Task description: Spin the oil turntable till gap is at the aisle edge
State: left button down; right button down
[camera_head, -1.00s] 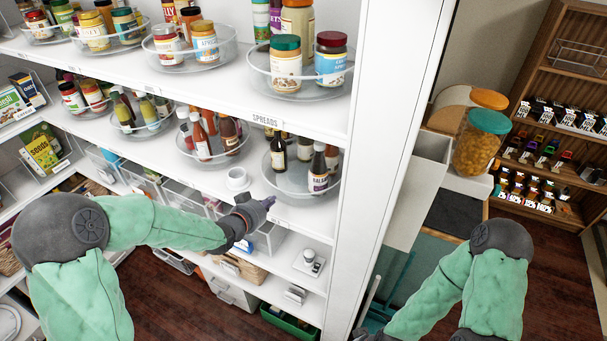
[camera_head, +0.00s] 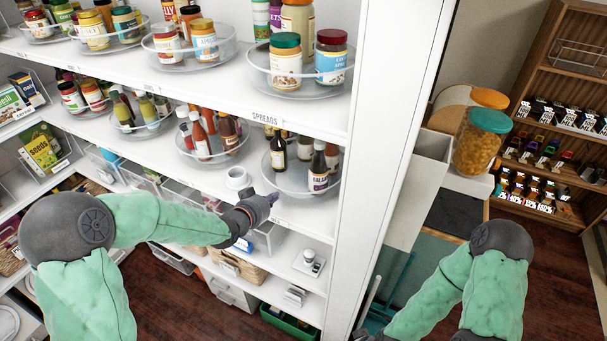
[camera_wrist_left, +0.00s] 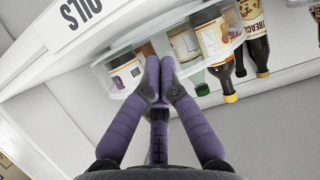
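The oil turntable (camera_head: 288,184) is a clear round tray with a low rim on the middle shelf, right end. It holds several bottles, including a dark one (camera_head: 278,146) at the back and a balsamic bottle (camera_head: 318,172) at the right. A bare patch shows on its front left. My left gripper (camera_head: 272,198) is at the tray's front edge. In the left wrist view its two purple fingers (camera_wrist_left: 159,68) are together at the tips, with nothing seen between them, at the clear rim (camera_wrist_left: 118,52); contact is unclear. My right gripper is below the picture.
An OILS label (camera_wrist_left: 82,12) is on the shelf edge. The white shelf upright (camera_head: 378,150) closes the right side. The upper shelf hangs above.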

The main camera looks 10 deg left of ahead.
aim_at(289, 198)
pick_arm(q)
jog(key=shift+w+d, duration=0.1)
jog(key=shift+w, duration=0.1)
jog(key=shift+s, duration=0.1)
jog(key=shift+s+d+b, duration=0.5)
jog(key=shift+d+b, duration=0.2)
jog(key=shift+d, duration=0.1)
jog(key=shift+d, duration=0.1)
jog(key=shift+d+b, duration=0.6)
jog(key=shift+d, duration=0.2)
jog(key=shift+s, duration=0.15)
